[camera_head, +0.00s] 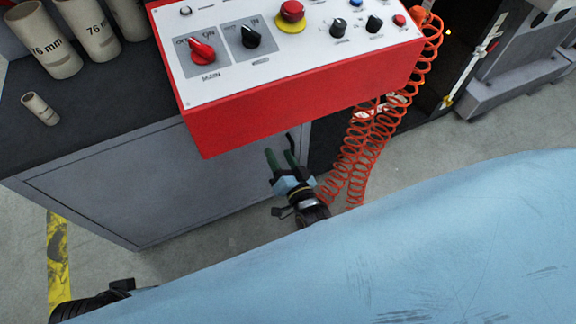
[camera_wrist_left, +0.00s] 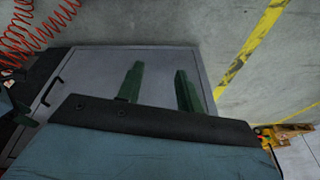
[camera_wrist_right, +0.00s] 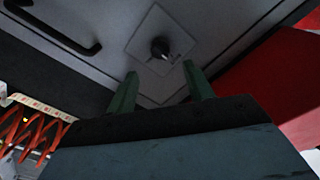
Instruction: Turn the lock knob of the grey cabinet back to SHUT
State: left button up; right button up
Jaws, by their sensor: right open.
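The grey cabinet (camera_head: 130,190) stands under the red control box. Its lock knob (camera_wrist_right: 160,47) is black and sits on a pale square plate (camera_wrist_right: 146,38) in the right wrist view; the small lettering beside it is too blurred to read. The knob is hidden in the head view. My right gripper (camera_head: 281,154) is open and empty in front of the cabinet. In the right wrist view its green fingers (camera_wrist_right: 160,70) are apart, with the knob beyond and between them, not touching. My left gripper (camera_wrist_left: 159,70) is open and empty, facing the cabinet front (camera_wrist_left: 95,70).
The red control box (camera_head: 290,115) overhangs the cabinet front. Orange coiled cables (camera_head: 375,130) hang just right of my right gripper. A black door handle (camera_wrist_right: 55,28) is left of the knob. Yellow floor tape (camera_head: 58,260) lies at left.

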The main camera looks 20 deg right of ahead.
pick_arm(q)
jog(key=shift+w+a+f+p, duration=0.1)
jog(key=shift+a+f+p, duration=0.2)
jog(key=shift+f, duration=0.55)
jog(key=shift+w+a+f+p, duration=0.15)
jog(key=shift+a+f, duration=0.1)
jog(key=shift+f, duration=0.55)
pick_arm(e)
jog(key=shift+s+d, duration=0.1)
jog(key=shift+s, duration=2.2)
pick_arm(q)
jog(key=shift+s, duration=0.1)
